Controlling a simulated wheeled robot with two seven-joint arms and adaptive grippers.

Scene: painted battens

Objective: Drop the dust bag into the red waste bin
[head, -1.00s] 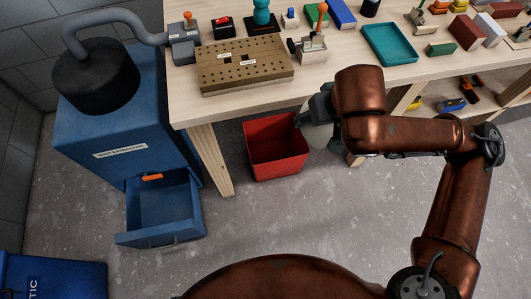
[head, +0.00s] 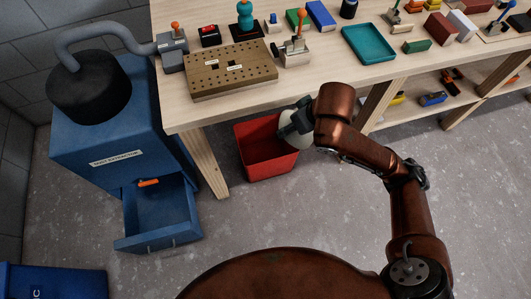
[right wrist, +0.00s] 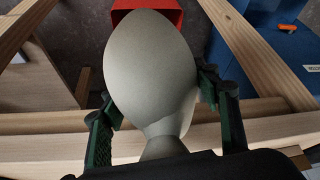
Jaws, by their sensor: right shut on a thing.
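My right gripper (head: 288,125) is shut on the pale grey dust bag (head: 299,138), which hangs at the bin's right rim, partly over the opening. In the right wrist view the dust bag (right wrist: 152,70) fills the middle, between the two green-sided fingers (right wrist: 165,110). The red bin (right wrist: 165,8) shows behind the bag's far end, mostly hidden by it. My left gripper is in neither view.
A blue dust extractor (head: 115,140) with its drawer (head: 160,220) pulled open stands left of the bin. The workbench (head: 320,75) above carries a drilled block (head: 232,72), a teal tray (head: 369,44) and several small items. A bench leg (head: 207,165) stands close left of the bin.

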